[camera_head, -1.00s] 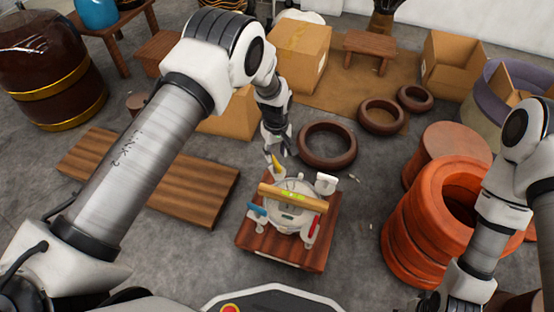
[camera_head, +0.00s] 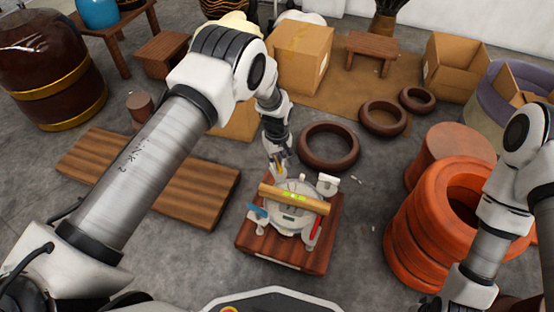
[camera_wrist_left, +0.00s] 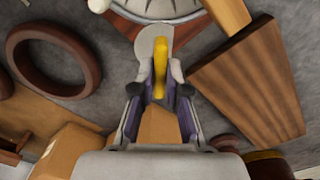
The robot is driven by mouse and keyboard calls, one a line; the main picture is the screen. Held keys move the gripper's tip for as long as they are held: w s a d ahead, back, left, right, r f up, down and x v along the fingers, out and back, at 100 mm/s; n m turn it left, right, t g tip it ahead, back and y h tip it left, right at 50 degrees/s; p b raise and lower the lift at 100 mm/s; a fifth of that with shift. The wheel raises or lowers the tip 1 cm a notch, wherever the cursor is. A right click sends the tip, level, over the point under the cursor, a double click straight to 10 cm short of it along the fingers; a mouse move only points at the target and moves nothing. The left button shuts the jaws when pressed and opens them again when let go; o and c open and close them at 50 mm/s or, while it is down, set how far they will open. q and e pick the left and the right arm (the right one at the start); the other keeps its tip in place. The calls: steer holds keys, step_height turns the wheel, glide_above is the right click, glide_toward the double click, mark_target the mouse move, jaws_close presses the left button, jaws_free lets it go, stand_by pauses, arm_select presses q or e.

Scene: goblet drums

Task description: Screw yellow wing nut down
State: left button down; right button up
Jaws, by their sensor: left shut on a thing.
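The yellow wing nut (camera_wrist_left: 159,72) stands between the fingers of my left gripper (camera_wrist_left: 160,82) in the left wrist view. The fingers are shut on its sides, over a grey rounded tab (camera_wrist_left: 154,42) at the edge of the white round fixture. In the head view, my left gripper (camera_head: 279,166) points down at the far side of that fixture (camera_head: 283,222), and the fingers largely cover the nut. The fixture sits on a reddish wooden base (camera_head: 260,240). My right arm is at the right edge, its gripper out of view.
A wooden spirit level (camera_head: 294,198) lies across the fixture, with blue and red parts near its sides. Dark rings (camera_head: 328,147) lie behind it, orange stacked rings (camera_head: 411,235) to the right. A slatted wooden pallet (camera_head: 150,178) is at left, under my arm.

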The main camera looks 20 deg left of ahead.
arm_select(q)
steer(key=shift+r+m+p, duration=0.15)
steer(key=shift+m+p, duration=0.65)
steer(key=shift+m, duration=0.1)
steer(key=m+p, duration=0.1)
steer(key=m, duration=0.1)
steer(key=shift+m+p, duration=0.3)
steer(key=m+p, duration=0.1)
steer(key=m, duration=0.2)
steer(key=shift+m+p, duration=0.65)
steer(key=shift+m, duration=1.05)
steer(key=c, duration=1.2)
jaws_free()
